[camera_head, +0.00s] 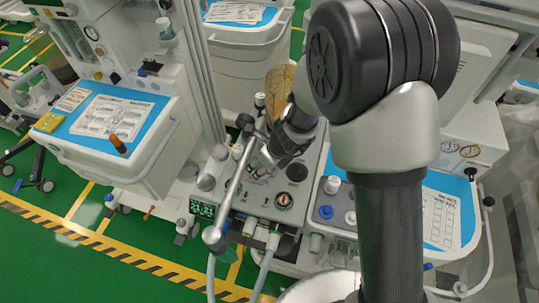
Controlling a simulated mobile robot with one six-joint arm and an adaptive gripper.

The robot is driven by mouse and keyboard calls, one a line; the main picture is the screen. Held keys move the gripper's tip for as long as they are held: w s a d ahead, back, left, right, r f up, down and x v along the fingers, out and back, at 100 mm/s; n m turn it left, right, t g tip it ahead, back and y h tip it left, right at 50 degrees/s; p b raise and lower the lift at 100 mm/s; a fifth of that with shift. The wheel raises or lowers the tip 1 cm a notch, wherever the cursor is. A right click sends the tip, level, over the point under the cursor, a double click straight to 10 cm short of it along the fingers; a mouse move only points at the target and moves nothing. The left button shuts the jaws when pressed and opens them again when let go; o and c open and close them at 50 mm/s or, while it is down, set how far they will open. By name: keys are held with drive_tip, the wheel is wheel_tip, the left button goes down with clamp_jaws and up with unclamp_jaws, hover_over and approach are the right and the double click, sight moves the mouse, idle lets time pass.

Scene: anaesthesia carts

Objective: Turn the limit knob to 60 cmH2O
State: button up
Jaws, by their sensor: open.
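A grey machine panel (262,198) stands in the middle of the head view, with a round dial (284,200), a dark round part (297,172) and a lit green readout (202,209). I cannot tell for sure which part is the limit knob, and no 60 cmH2O mark is readable. My gripper (262,165) is over the upper middle of the panel, pointing down and left, and looks open and empty. Whether it touches anything cannot be seen. My arm hides the panel's upper right side.
A metal tube (236,190) rises just left of my gripper. Pale hoses (264,270) hang at the panel's front. A cart with a blue top (125,113) stands at left. Another cart (440,210) stands at right. Green floor (40,260) is clear at lower left.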

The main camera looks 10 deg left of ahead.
drive_tip(key=v, duration=1)
drive_tip(key=shift+d+r, duration=0.1)
